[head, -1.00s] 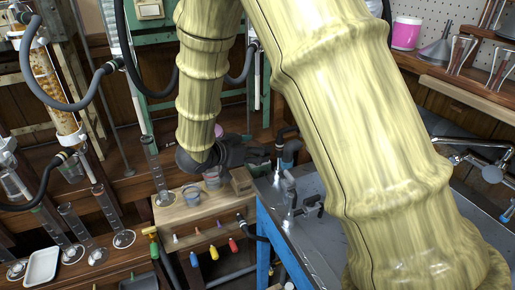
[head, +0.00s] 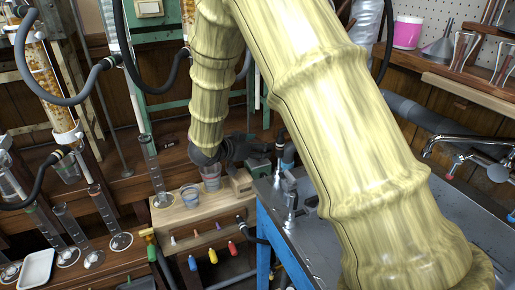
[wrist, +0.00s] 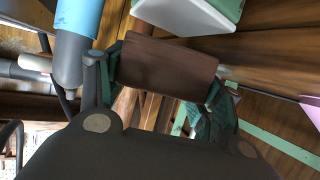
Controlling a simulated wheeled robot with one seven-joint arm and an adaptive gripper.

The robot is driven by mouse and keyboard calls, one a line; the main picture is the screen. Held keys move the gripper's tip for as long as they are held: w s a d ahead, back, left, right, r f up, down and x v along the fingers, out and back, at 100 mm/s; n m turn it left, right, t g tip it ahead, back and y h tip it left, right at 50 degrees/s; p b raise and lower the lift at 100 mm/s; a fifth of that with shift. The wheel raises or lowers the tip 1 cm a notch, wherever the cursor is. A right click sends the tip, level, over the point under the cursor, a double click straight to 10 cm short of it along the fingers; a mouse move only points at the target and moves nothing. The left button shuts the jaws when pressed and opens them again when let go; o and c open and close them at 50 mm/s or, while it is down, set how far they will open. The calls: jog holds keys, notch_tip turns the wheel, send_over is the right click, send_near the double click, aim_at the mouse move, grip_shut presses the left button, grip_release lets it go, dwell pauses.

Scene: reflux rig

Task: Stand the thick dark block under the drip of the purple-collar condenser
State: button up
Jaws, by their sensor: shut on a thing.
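My gripper (wrist: 160,95) is shut on a thick dark brown block (wrist: 167,68); its green-padded fingers sit at the block's two ends in the wrist view. In the head view my gripper (head: 250,152) is a dark shape beyond the end of my arm, above the right part of a wooden bench; I cannot make out the held block there. A condenser filled with amber pieces (head: 45,85) stands at the left. I cannot pick out a purple collar on any condenser; my arm hides part of the rig.
Tall glass cylinders (head: 105,205) stand at the left. A blue-sided metal bench (head: 330,250) with taps is at the right. Black hoses loop across the upper left.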

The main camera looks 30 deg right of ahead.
jog(key=o, duration=0.9)
jog(key=shift+s+a+r, duration=0.15)
jog(key=shift+a+r, duration=0.1)
jog(key=shift+a, duration=0.15)
jog(key=p+v, duration=0.2)
jog(key=v, duration=0.9)
jog(key=shift+d, duration=0.1)
